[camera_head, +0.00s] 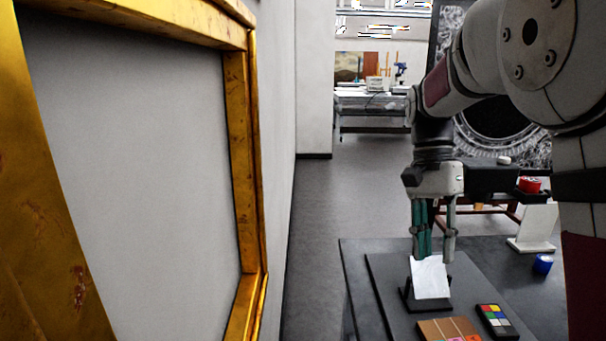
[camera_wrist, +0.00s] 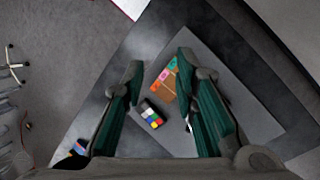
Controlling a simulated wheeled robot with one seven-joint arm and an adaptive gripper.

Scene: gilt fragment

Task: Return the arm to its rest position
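My arm reaches down from the upper right in the head view. My gripper (camera_head: 436,256) points down over the dark table. In the head view the fingertips are close above or behind a white piece (camera_head: 431,278) on a small black stand (camera_head: 428,305). I cannot tell whether they touch it. In the wrist view this piece is mostly hidden by the right finger.
A gilt frame (camera_head: 245,150) hangs on the wall at left. The table (camera_head: 352,262) holds a colour checker (camera_head: 496,321), a brown board with coloured patches (camera_head: 447,330), a blue roll (camera_head: 543,264) and a white panel (camera_head: 537,224). Open floor (camera_head: 330,200) lies between wall and table.

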